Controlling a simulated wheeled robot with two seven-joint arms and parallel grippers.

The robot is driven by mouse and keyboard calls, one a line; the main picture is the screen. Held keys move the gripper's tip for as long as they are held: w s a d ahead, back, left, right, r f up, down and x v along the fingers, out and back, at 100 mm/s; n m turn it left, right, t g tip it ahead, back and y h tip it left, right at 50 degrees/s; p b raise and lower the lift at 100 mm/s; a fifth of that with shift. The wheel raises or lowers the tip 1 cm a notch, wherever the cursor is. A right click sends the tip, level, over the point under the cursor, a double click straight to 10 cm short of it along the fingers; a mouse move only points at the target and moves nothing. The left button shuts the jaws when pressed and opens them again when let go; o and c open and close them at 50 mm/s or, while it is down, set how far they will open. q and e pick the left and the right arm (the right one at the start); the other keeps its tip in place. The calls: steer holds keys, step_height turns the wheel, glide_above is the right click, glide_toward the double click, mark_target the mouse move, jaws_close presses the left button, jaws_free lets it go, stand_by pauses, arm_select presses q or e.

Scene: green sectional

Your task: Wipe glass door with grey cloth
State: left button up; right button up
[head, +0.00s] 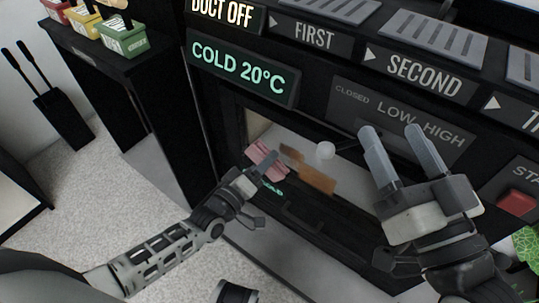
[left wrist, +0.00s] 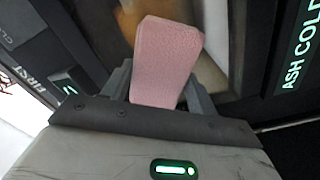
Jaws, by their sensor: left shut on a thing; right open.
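A pink block-like pad (head: 264,156) is held by my left gripper (head: 262,168). It also shows in the left wrist view (left wrist: 167,60), upright between the two fingers. I see no grey cloth. The pad is in front of a lit window-like opening (head: 352,176) in the black cabinet, which may be the glass door. I cannot tell whether the pad touches glass. A brown patch or panel (head: 308,172) shows in the opening, right of the pad. My right gripper (head: 390,132) is open and empty, in front of the cabinet's right part.
A "COLD 20°C" display (head: 241,71) is above the opening. Labelled panels (head: 400,118) and a red button (head: 516,202) lie to the right. Small coloured bins (head: 122,36) stand on a black unit at upper left.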

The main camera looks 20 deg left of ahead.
arm_select(q)
steer(key=shift+s+a+f, duration=0.1)
steer(key=shift+s, duration=0.45)
arm_select(e)
steer(key=shift+r, duration=0.15)
arm_select(q)
steer(key=shift+s, duration=0.1)
arm_select(e)
steer(key=shift+s, duration=0.1)
arm_select(q)
steer(key=p+v, duration=0.1)
steer(key=v, duration=0.1)
steer(key=shift+s+a, duration=0.15)
steer(key=shift+s, duration=0.2)
arm_select(e)
steer(key=shift+r, duration=0.55)
